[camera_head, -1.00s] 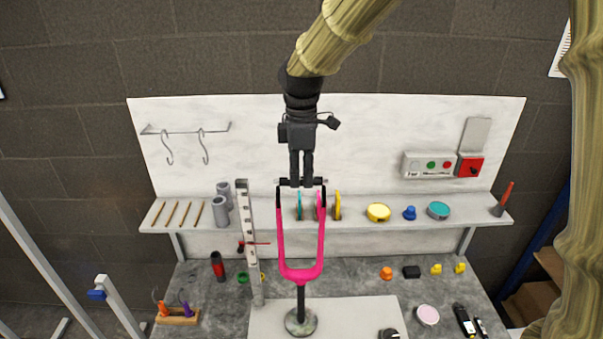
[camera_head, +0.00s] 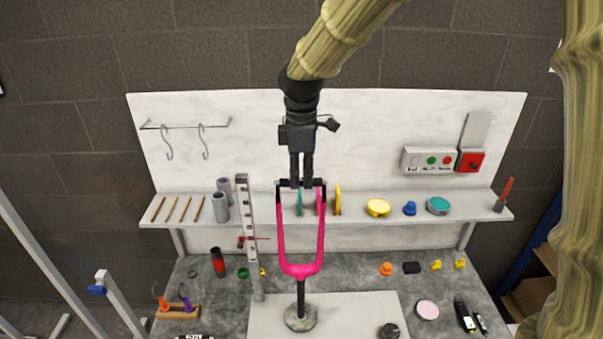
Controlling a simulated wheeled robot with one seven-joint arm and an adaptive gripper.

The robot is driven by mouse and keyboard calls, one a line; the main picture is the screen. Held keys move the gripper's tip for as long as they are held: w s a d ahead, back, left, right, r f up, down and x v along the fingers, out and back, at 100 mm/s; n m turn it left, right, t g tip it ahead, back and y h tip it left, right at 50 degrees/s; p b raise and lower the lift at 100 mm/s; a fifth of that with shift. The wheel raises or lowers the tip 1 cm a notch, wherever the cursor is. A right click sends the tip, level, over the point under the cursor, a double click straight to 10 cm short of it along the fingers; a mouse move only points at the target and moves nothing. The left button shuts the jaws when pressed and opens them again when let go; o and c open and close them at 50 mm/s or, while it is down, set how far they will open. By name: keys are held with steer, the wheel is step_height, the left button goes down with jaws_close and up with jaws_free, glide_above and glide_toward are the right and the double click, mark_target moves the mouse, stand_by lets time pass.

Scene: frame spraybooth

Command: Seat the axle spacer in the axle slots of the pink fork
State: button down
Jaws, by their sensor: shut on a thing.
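The pink fork (camera_head: 301,269) stands upright on a round-footed stand (camera_head: 301,318), its two prongs pointing up with dark tips. The axle spacer (camera_head: 312,184) is a short dark bar lying level across the prong tips. My gripper (camera_head: 301,185) points straight down, shut on the middle of the spacer between the two prongs. The spacer's ends are at the height of the dark tips and seem to meet them. I cannot tell from this view whether the ends are inside the slots.
A perforated upright post (camera_head: 246,240) stands close left of the fork. The shelf (camera_head: 350,217) behind holds discs, grey cylinders (camera_head: 220,207) and a yellow tape roll (camera_head: 378,208). A pale board (camera_head: 365,306) lies under the stand. A dark knob (camera_head: 389,331) sits at front right.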

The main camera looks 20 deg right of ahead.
mark_target(302, 179)
steer(key=shift+f, duration=0.65)
steer(key=c, duration=1.3)
jaws_free()
steer(key=shift+r, duration=0.1)
step_height(302, 179, up, 12)
steer(key=shift+f, duration=0.1)
